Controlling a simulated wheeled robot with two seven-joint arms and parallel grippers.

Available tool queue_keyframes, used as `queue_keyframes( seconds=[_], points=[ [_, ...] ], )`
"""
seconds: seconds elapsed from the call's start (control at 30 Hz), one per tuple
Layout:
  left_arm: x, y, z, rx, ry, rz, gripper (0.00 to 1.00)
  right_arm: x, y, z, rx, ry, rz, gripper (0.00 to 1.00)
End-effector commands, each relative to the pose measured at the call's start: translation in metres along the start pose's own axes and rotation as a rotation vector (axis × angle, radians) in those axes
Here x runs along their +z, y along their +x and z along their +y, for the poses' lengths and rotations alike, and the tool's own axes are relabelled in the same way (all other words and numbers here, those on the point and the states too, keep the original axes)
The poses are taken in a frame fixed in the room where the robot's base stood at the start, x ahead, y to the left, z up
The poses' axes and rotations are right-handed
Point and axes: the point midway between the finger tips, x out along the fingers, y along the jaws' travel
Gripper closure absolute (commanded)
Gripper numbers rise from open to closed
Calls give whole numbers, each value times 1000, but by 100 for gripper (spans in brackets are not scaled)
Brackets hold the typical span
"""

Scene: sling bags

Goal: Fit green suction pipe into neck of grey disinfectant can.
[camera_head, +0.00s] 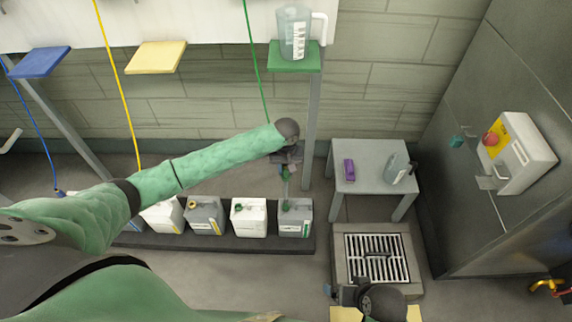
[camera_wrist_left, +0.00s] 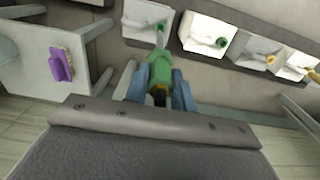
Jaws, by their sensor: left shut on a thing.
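The grey can (camera_head: 297,222) with a green label stripe stands at the right end of the dark floor tray. It also shows at the top of the left wrist view (camera_wrist_left: 137,13). My left gripper (camera_head: 287,160) is above this can, shut on the green suction pipe's grip (camera_wrist_left: 160,72). The pipe's thin grey tube points down toward the can's top near the neck. I cannot tell whether its end is inside the neck or just over it. A green hose hangs from above near my left gripper. My right gripper (camera_head: 350,294) is at the bottom, its fingers unclear.
The white can (camera_head: 249,218) with a green part stands beside the grey can; more cans stand farther left. A grey side table (camera_head: 372,160) holds a purple item (camera_head: 349,170) and a clear container (camera_head: 398,169). A floor grate (camera_head: 376,258) and metal post (camera_head: 312,130) are nearby.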

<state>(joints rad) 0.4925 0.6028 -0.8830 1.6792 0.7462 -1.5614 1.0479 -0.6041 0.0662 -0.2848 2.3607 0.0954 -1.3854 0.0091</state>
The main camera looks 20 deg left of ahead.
Motion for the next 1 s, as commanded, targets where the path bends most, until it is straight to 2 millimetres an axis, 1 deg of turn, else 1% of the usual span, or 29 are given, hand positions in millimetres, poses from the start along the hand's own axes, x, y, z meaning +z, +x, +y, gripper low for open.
queue_keyframes(
  seconds=[0.03,0.2,0.4,1.0],
  points=[
    [0,4,0,0,-1,-1,100,0,2,0,-1,0,0,7],
    [0,14,0,0,1,0,100,-2,3,-2,-4,-1,10,7],
    [0,21,0,0,1,1,100,-3,2,-3,-6,-2,16,7],
    [0,22,0,0,1,1,100,-2,0,-4,-8,-3,13,7]
  ],
)
